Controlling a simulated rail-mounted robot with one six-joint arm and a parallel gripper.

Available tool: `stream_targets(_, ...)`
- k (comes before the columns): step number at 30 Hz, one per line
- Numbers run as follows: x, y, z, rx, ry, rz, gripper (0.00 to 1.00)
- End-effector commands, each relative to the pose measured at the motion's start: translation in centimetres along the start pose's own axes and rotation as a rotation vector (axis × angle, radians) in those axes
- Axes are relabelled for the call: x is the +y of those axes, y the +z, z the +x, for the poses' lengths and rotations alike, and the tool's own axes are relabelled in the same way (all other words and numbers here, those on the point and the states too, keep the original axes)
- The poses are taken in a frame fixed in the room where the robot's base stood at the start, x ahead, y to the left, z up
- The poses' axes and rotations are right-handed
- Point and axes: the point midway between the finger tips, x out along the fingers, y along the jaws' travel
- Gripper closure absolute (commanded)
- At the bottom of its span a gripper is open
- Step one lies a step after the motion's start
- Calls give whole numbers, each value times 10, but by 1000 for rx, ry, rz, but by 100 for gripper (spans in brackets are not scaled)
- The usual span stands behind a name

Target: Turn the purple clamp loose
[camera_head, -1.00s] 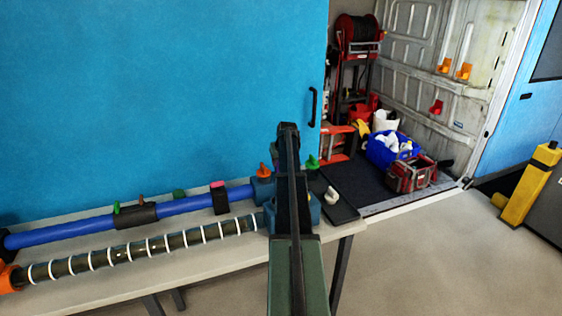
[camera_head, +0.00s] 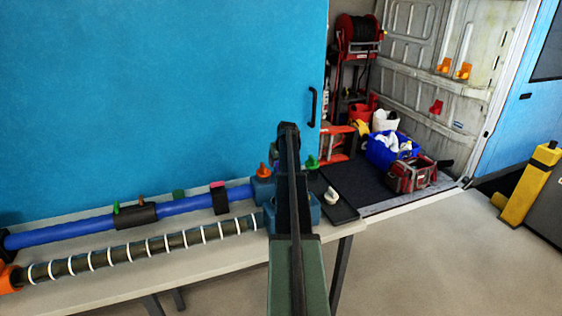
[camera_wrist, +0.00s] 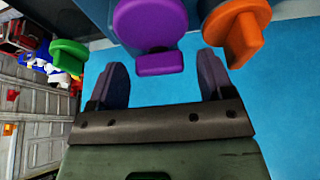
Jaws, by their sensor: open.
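The purple clamp (camera_wrist: 150,24) shows in the wrist view at the top centre, a round disc with a flat handle (camera_wrist: 160,64). My gripper (camera_wrist: 161,72) is open, with one finger on each side of the handle in the picture. No contact shows, and I cannot tell how deep the handle sits between the fingertips. In the head view my arm hides the purple clamp and my gripper's fingers.
An orange knob (camera_wrist: 238,30) is close on the right in the wrist view, and a green knob (camera_wrist: 68,56) on the left. The head view shows a blue tube (camera_head: 70,231) and a white-ringed tube (camera_head: 140,247) on the bench (camera_head: 200,262). A dark tray (camera_head: 342,210) holds a whitish part.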

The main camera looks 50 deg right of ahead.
Motion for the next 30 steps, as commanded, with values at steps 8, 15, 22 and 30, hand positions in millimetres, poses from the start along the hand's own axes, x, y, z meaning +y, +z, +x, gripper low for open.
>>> stream_targets(8,0,-3,-49,0,0,0,26)
stream_targets(15,0,-3,-105,0,0,0,26)
stream_targets(22,0,0,-108,0,0,0,26)
stream_targets(30,0,0,-107,0,0,0,26)
